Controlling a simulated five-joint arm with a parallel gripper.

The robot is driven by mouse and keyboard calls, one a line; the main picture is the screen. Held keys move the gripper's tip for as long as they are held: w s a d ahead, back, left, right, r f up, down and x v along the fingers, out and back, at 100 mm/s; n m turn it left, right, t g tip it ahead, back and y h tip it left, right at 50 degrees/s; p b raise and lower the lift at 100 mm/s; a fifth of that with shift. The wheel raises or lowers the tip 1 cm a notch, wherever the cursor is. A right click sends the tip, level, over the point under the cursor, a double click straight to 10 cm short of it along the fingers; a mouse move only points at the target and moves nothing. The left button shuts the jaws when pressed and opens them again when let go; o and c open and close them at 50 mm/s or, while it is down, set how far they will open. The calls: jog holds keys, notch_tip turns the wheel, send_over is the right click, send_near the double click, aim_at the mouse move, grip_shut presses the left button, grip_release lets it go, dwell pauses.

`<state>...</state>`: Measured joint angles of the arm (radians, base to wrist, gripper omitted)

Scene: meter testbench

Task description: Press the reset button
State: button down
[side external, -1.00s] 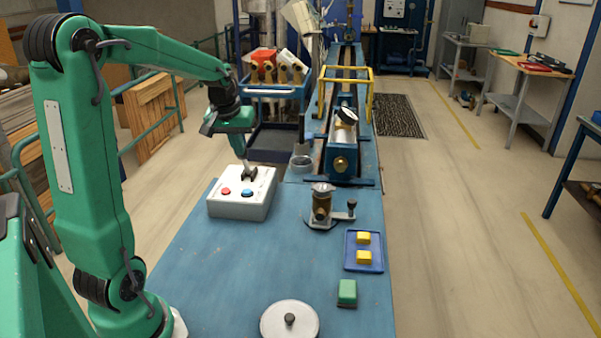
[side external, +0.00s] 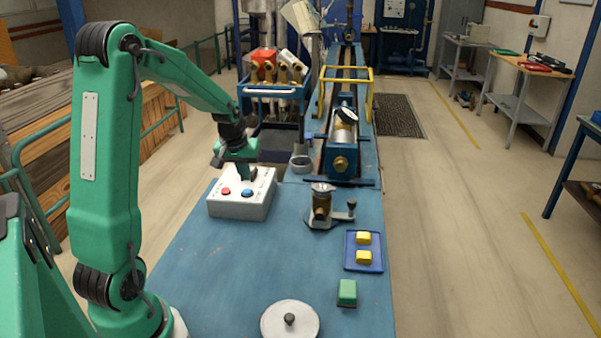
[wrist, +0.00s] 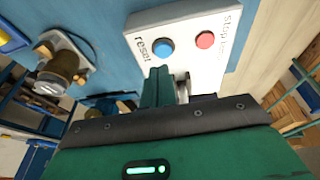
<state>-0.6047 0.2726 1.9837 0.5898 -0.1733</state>
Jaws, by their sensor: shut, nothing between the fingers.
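A white control box (side external: 236,209) stands on the blue bench with a red button (side external: 226,191) and a blue button (side external: 248,193) on top. In the wrist view the word "reset" is printed beside the blue button (wrist: 163,47); "stop" lettering is beside the red button (wrist: 205,39). My gripper (side external: 246,178) is shut and empty, low over the box's rear part, behind the blue button. In the wrist view the fingertips (wrist: 160,72) appear just short of the blue button, with a visible gap. Contact with the box top cannot be told.
A brass fitting on a clamp stand (side external: 321,205) is to the right of the box. A blue tray (side external: 350,262) with two yellow blocks, a green block (side external: 347,292) and a round lidded disc (side external: 290,321) lie nearer the front. The bench's left front is clear.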

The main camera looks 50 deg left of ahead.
aim_at(248, 193)
jog(key=shift+f, duration=2.1)
jog(key=shift+f, duration=1.05)
jog(key=shift+r, duration=0.7)
jog(key=w+v, duration=0.1)
jog(key=v, duration=1.2)
jog(key=shift+r, duration=0.4)
